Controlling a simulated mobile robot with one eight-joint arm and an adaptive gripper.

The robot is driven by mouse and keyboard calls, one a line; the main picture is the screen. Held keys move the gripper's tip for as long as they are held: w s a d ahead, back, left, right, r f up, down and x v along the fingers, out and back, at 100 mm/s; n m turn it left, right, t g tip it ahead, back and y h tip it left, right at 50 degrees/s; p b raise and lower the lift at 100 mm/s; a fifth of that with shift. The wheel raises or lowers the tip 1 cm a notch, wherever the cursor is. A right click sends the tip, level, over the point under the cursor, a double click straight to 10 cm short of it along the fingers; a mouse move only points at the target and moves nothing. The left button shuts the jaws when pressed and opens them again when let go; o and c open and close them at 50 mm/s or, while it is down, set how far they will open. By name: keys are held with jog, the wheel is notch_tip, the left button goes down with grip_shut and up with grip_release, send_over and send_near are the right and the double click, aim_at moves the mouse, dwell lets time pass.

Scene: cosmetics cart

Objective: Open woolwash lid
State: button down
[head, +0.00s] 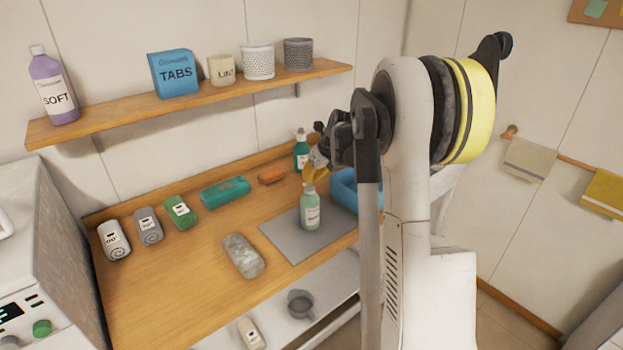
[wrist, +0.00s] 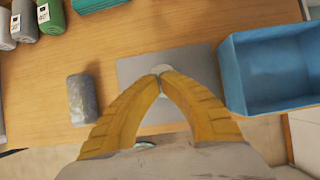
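The woolwash bottle, taken to be the pale green bottle (head: 310,213) with a light cap and white label, stands upright on a grey mat (head: 285,240). My gripper (head: 309,181) points down from above, with its yellow fingertips right at the bottle's cap. In the wrist view the fingers of my gripper (wrist: 160,77) come together at their tips, with nothing clearly held between them. A whitish round patch, probably the cap (wrist: 162,68), shows just beyond the tips. I cannot tell whether the tips touch it. The fingers hide most of the bottle there.
A blue bin (head: 344,190) stands right of the mat, close to my gripper. A darker green bottle (head: 301,152) stands behind. A grey rolled item (head: 243,256) lies left of the mat. The front left worktop is clear.

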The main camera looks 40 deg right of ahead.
dwell(0.7)
jog(key=shift+r+p, duration=0.65)
jog(key=shift+r, duration=0.35)
